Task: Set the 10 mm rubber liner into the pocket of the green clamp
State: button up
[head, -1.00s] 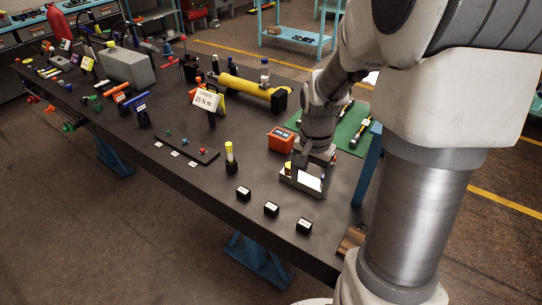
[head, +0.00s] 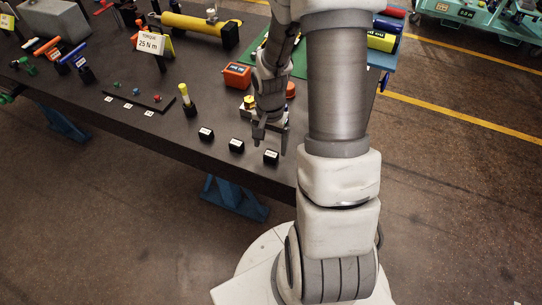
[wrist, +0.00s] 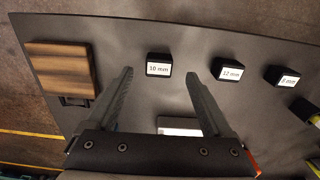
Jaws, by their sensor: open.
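The 10 mm liner block (wrist: 158,64) is a small black block with a white "10 mm" label. It stands on the dark bench, between and beyond my fingertips in the wrist view. In the head view it appears to be the rightmost of three black blocks (head: 271,157), just below my gripper (head: 271,145). My gripper is open and empty, its two fingers (wrist: 159,73) spread either side of the block's line; I cannot tell the height gap. I cannot clearly identify the green clamp or its pocket; small green pieces show on the bench's left.
Similar blocks marked 12 mm (wrist: 229,70) and 8 mm (wrist: 284,77) stand alongside. A brown wooden piece (wrist: 62,66) lies near the bench corner. An orange box (head: 237,75), a yellow-topped post (head: 187,100) and a dark strip with coloured pieces (head: 138,101) stand behind.

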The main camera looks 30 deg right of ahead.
aim_at(271, 154)
jog(key=shift+d+f, duration=0.15)
jog(key=shift+f, duration=2.3)
grip_shut()
jog(key=shift+r, duration=0.1)
jog(key=shift+w+r, duration=0.1)
jog(key=shift+r, duration=0.35)
jog(key=r, duration=0.3)
jog(key=shift+d+r, duration=0.25)
jog(key=shift+r, duration=0.05)
jog(key=s+d+r, duration=0.4)
jog(key=d+r, duration=0.2)
jog(key=d, duration=0.4)
jog(key=shift+s+d+r, duration=0.15)
jog(key=shift+s+r, duration=0.05)
jog(key=shift+s, duration=0.15)
